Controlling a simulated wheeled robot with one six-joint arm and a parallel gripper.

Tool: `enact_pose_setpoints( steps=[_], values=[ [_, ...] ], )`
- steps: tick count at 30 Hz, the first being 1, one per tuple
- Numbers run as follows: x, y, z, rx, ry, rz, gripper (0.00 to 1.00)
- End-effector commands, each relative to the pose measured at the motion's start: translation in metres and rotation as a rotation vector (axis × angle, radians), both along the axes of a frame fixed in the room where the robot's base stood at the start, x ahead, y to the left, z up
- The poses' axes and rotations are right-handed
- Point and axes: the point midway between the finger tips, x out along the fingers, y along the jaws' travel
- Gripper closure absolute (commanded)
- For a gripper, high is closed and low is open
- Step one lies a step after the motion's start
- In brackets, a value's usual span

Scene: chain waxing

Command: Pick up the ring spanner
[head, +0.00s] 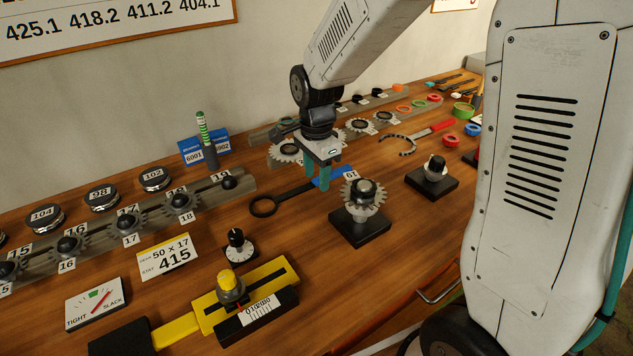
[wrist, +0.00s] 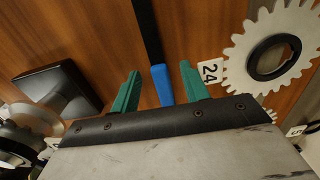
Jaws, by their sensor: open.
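The ring spanner (head: 288,195) lies on the wooden bench in the head view, its black ring at the left end and its blue grip at the right, beneath my gripper (head: 316,188). In the wrist view, the spanner's black shaft (wrist: 147,32) runs up out of the picture and its blue grip (wrist: 161,84) lies between the two teal fingers of my gripper (wrist: 160,68). My gripper is open, with a gap on each side of the grip. The ring is outside the wrist view.
A gear on a black-based stand (head: 361,226) is just right of the gripper. A toothed gear (wrist: 270,50) with a 24 tag is close to the right finger. A rail of sprockets (head: 130,228) runs along the left. A red-handled tool (head: 420,135) lies behind. Bare bench surrounds the ring.

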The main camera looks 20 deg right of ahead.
Motion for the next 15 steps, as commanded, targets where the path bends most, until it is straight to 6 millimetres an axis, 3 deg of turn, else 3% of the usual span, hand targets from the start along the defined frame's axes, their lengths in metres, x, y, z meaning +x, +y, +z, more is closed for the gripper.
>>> enact_pose_setpoints(
  steps=[7, 8, 12, 15],
  values=[
    [0.0001, -0.0001, -0.0025, 0.0, -0.001, 0.0, 0.55],
    [0.0001, -0.0001, -0.0025, 0.0, -0.001, 0.0, 0.6],
    [0.0001, 0.0, -0.0024, 0.0, -0.001, 0.0, 0.99],
    [0.0002, 0.0, -0.0022, 0.0, -0.001, 0.0, 1.0]
  ],
)
